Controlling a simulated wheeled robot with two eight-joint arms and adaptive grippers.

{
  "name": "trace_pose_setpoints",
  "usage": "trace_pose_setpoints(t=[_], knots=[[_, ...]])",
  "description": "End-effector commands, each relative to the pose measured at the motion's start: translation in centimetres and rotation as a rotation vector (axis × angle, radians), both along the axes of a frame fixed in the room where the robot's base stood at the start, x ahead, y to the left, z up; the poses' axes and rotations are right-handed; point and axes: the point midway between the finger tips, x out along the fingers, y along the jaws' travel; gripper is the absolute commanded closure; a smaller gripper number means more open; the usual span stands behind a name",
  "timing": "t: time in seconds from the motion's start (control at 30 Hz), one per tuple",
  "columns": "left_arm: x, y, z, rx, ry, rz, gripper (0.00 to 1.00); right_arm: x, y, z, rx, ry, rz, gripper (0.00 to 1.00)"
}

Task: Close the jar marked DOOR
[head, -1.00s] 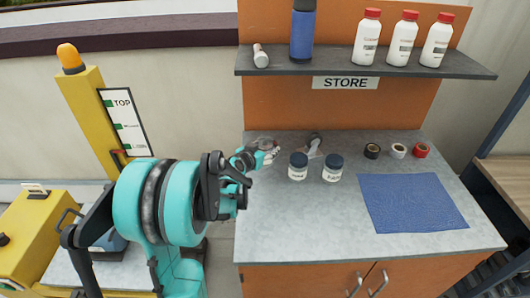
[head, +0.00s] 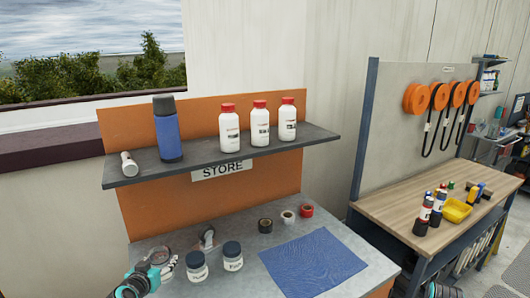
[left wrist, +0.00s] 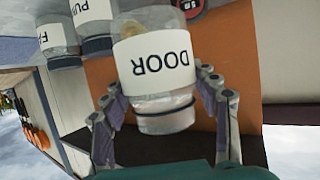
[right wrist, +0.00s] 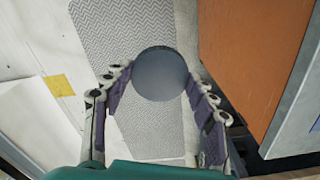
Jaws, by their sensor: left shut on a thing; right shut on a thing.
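The jar marked DOOR (left wrist: 155,60) is clear with a white label, and shows upside down in the left wrist view. Its neck shows clear, with no dark lid on it. My left gripper (left wrist: 162,95) is shut around its upper part. In the head view, my left gripper (head: 163,272) and the jar (head: 158,254) are at the left end of the grey counter; I cannot tell whether the jar touches it. In the right wrist view, my right gripper (right wrist: 160,85) is shut on a dark round lid (right wrist: 160,73), above the floor.
Two dark-lidded jars (head: 196,268) (head: 232,258) stand just right of the held jar. A small grey object (head: 208,238) lies behind them. Tape rolls (head: 288,216) and a blue mat (head: 312,262) are further right. The STORE shelf (head: 220,162) with bottles overhangs the counter's back.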

Motion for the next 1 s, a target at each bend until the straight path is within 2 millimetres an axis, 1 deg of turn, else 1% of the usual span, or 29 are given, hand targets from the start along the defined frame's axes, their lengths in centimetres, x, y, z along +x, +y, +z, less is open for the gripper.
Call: trace_pose_setpoints(t=[0.03, 0.07, 0.17, 0.2, 0.27, 0.3, 0.4, 0.5, 0.6, 0.7, 0.8, 1.0], knots=[[-0.4, -1.4, 0.0, -0.002, 0.001, -0.022, 0.92, 0.7, 1.1, -0.3, 0.0, 0.0, 0.079, 0.51], [-0.6, -2.2, 0.0, -0.002, 0.001, -0.036, 0.92, 1.1, 1.7, -0.5, 0.0, 0.0, 0.132, 0.51], [-1.7, -5.3, 0.0, -0.002, 0.002, -0.09, 0.92, 2.5, 4.4, -1.3, 0.0, 0.0, 0.347, 0.51], [-2.2, -6.7, 0.0, -0.002, 0.002, -0.116, 0.92, 3.0, 5.6, -1.6, 0.0, 0.0, 0.444, 0.51], [-3.2, -8.8, 0.0, -0.002, 0.003, -0.155, 0.92, 3.8, 7.7, -2.2, 0.0, 0.0, 0.597, 0.51], [-3.8, -10.3, 0.0, -0.002, 0.003, -0.183, 0.92, 4.3, 9.1, -2.6, 0.0, 0.0, 0.704, 0.51], [-5.6, -13.5, -0.1, -0.001, 0.003, -0.247, 0.92, 5.2, 12.4, -3.5, 0.0, 0.0, 0.951, 0.51], [-7.0, -15.9, -0.2, -0.001, 0.0, -0.295, 0.92, 5.7, 15.0, -4.2, 0.0, 0.0, 1.145, 0.51], [-8.1, -17.5, -0.2, -0.002, -0.001, -0.33, 0.92, 6.0, 16.7, -4.7, 0.0, 0.0, 1.278, 0.51], [-8.7, -18.4, -0.3, -0.002, -0.002, -0.349, 0.92, 6.1, 17.8, -5.0, 0.0, 0.0, 1.356, 0.51], [-8.9, -18.7, -0.3, 0.0, -0.002, -0.356, 0.92, 6.1, 18.1, -5.1, 0.0, 0.0, 1.386, 0.51], [-8.9, -18.7, -0.3, -0.001, -0.002, -0.356, 0.92, 6.1, 18.1, -5.1, 0.0, 0.0, 1.388, 0.51]])
